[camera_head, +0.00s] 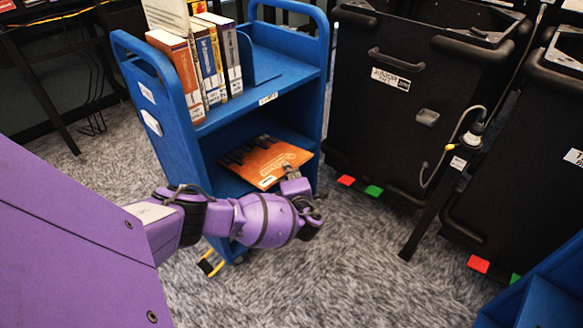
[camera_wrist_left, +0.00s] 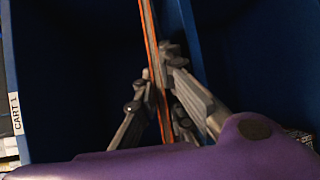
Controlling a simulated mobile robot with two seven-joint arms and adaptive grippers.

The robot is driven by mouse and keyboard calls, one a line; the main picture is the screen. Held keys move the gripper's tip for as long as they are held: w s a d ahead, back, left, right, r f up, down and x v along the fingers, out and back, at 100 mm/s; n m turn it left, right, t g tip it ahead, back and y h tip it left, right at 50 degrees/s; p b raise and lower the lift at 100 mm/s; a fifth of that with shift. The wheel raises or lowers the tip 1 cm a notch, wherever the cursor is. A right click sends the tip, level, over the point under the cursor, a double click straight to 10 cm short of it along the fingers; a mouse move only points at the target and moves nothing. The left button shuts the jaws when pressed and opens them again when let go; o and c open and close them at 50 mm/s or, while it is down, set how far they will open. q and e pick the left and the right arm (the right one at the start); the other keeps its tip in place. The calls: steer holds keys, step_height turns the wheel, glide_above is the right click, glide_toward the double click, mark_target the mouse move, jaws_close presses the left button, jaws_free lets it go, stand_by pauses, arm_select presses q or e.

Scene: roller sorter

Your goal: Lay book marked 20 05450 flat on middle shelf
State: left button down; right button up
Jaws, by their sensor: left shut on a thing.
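The book (camera_head: 262,158) has an orange cover with dark marks and a small white label; its number is too small to read. It is partly inside the blue cart (camera_head: 160,108), at the middle shelf (camera_head: 228,183), below the top shelf. It looks close to level, but I cannot tell whether it touches the shelf. My left gripper (camera_head: 293,182) is shut on the book's near right edge. In the left wrist view the book (camera_wrist_left: 149,40) shows edge-on as a thin orange-lined strip between the fingers (camera_wrist_left: 158,92). My right gripper is out of view.
Several upright books (camera_head: 208,60) stand on the cart's top shelf, just above my arm's work area. The cart's side panels (camera_head: 313,125) bound the shelf. Large black cases (camera_head: 415,90) stand to the right. Grey carpet (camera_head: 350,255) is clear in front.

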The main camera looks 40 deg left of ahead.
arm_select(q)
steer(key=shift+a+f+b, duration=0.5)
steer(key=shift+f+b, duration=0.1)
steer(key=shift+f, duration=0.25)
steer(key=shift+m+t+y, duration=0.4)
steer(key=shift+m+y, duration=0.2)
steer(key=shift+y, duration=0.2)
steer(key=a+f+b, duration=0.2)
steer(key=f+b, duration=0.1)
steer(key=shift+w+a+f, duration=0.1)
steer(key=shift+a+f, duration=0.1)
steer(key=shift+f, duration=0.1)
steer(key=c, duration=2)
jaws_free()
steer(key=shift+f, duration=0.1)
steer(key=shift+c, duration=0.2)
steer(key=shift+o, duration=1.2)
steer(key=shift+a+f, duration=0.15)
steer(key=shift+r, duration=0.2)
